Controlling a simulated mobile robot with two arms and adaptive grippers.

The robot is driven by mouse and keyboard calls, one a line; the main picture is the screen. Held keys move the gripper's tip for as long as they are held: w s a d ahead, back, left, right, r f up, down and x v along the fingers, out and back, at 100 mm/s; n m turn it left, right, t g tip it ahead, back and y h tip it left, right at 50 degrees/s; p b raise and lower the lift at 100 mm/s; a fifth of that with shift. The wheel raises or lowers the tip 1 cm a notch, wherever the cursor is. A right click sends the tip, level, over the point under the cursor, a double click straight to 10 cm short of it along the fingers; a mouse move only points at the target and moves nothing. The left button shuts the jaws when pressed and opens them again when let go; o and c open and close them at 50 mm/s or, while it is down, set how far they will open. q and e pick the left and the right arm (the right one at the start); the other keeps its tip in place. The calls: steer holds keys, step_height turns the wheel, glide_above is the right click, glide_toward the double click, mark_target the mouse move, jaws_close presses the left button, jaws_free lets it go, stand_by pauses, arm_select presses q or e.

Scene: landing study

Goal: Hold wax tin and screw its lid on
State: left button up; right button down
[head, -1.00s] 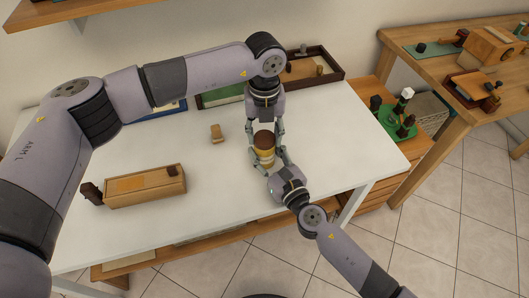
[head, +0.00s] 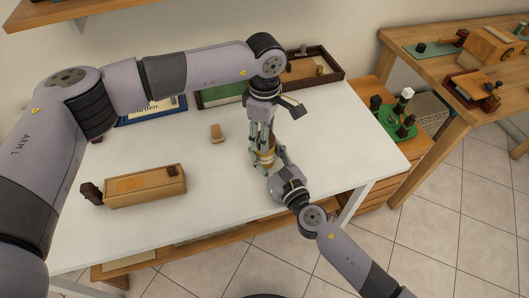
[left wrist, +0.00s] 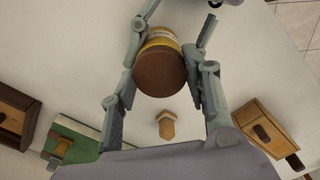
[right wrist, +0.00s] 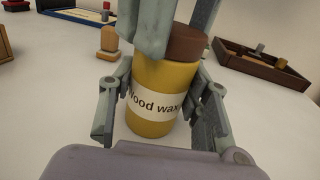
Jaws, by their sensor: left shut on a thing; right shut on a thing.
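The yellow wax tin (right wrist: 150,98), with a pale "Wood wax" label, stands upright on the white table; it also shows in the head view (head: 264,158). Its brown lid (left wrist: 160,72) sits on top of the tin, with no clear gap in the right wrist view (right wrist: 188,42). I cannot tell how tightly it is seated. My left gripper (head: 262,139) comes from above and is shut on the lid, its fingers hiding much of it in the head view. My right gripper (head: 267,160) is shut around the tin's body from the front.
A wooden box (head: 146,187) lies on the table at left. A small wooden block (head: 216,133) stands behind the tin to the left. A dark-rimmed tray (head: 313,67) and a framed board (head: 152,110) lie at the back. The table's front edge is close to my right arm.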

arm_select(q)
steer(key=o, duration=1.4)
steer(key=shift+c, duration=0.2)
steer(key=shift+r, duration=0.1)
step_height(320, 180, up, 12)
arm_select(e)
steer(key=c, duration=0.8)
jaws_free()
